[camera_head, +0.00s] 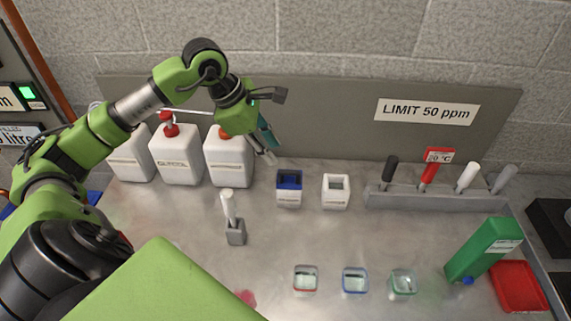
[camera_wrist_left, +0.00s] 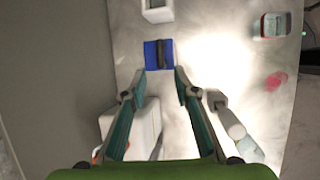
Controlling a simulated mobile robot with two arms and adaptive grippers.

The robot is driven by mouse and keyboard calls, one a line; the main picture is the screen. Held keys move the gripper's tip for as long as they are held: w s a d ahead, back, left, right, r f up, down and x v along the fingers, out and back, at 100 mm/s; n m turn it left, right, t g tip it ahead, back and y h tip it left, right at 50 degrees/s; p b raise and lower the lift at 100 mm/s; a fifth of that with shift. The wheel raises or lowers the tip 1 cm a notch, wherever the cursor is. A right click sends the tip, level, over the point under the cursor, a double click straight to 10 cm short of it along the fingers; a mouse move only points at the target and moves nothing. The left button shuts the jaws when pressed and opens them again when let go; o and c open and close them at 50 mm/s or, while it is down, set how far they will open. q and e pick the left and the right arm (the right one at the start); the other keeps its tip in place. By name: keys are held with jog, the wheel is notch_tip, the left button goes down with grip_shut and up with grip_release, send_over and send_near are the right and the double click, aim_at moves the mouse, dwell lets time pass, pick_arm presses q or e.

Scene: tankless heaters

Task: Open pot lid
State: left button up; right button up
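A small white pot (camera_head: 289,199) with a blue lid (camera_head: 290,181) stands on the grey worktop, right of the white bottles. In the left wrist view the lid (camera_wrist_left: 153,55) is a blue square with a dark raised bar across its middle. My left gripper (camera_head: 270,154) is above and left of the pot, pointing down towards the worktop. In the wrist view its two fingers (camera_wrist_left: 161,82) are spread, with the lid beyond the tips and nothing between them. The lid sits on the pot. My right gripper is not in view.
White bottles with red or orange tops (camera_head: 177,158) stand close behind and left of my left gripper. A second white pot (camera_head: 336,191) is right of the first. A white-handled tool (camera_head: 229,207) stands upright in front. Small glass containers (camera_head: 355,280) are near the front.

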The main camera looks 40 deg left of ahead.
aim_at(288, 171)
pick_arm(q)
jog(key=p+x, duration=0.2)
jog(key=x, duration=0.5)
jog(key=shift+w+d+f, duration=0.1)
jog(key=shift+f, duration=0.25)
jog(key=shift+w+d+f, duration=0.1)
jog(key=shift+w+f, duration=0.15)
jog(key=shift+f, duration=0.35)
grip_shut()
